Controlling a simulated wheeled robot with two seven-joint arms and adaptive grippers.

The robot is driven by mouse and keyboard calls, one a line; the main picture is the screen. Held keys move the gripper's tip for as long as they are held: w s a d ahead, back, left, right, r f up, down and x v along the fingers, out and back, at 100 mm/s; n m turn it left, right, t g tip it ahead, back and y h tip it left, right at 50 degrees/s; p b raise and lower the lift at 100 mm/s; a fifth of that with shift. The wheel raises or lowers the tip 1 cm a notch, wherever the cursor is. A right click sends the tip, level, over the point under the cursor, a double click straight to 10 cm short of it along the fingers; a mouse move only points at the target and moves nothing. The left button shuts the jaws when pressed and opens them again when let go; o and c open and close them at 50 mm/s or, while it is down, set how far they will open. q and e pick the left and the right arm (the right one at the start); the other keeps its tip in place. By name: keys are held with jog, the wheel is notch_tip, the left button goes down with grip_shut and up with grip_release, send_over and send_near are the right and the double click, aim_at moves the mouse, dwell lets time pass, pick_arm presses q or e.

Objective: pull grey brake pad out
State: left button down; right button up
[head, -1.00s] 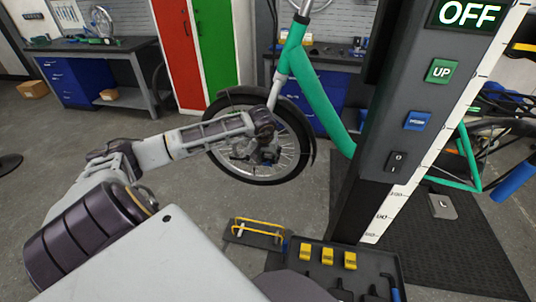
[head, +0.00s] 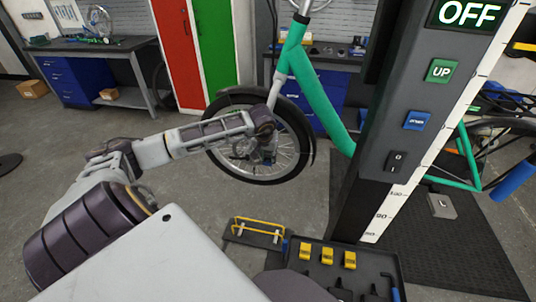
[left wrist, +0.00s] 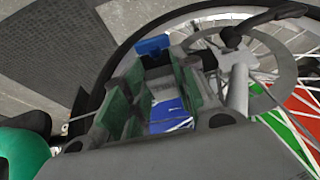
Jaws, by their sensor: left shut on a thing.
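My left arm comes in from the left in the head view, and its gripper (head: 263,152) is at the hub of the bike's front wheel (head: 232,172). In the left wrist view, the two green-padded fingers (left wrist: 157,72) are closed in beside the brake disc (left wrist: 281,72) and spokes. The gripper is shut on a small grey piece, which I take for the grey brake pad; it is mostly hidden between the fingertips. A blue part (left wrist: 152,45) shows just beyond the fingertips. My right gripper is not in view.
A lift column (head: 385,120) with buttons stands right of the green bike frame (head: 319,95). On the floor are a dark tray (head: 378,268) with several yellow pieces and a holder with a yellow bar (head: 258,227). Benches and red and green cabinets stand behind.

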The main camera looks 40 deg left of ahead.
aim_at(268, 154)
pick_arm(q)
jog(key=shift+r+p, duration=1.75)
jog(key=shift+r, duration=1.85)
dwell(0.3)
jog(key=shift+w+a+r, duration=0.15)
jog(key=shift+r, duration=0.7)
dwell(0.3)
jog(key=s+d, duration=0.6)
jog(key=s, duration=0.5)
jog(key=shift+f+b, duration=0.3)
dwell(1.2)
jog(key=shift+w, duration=0.1)
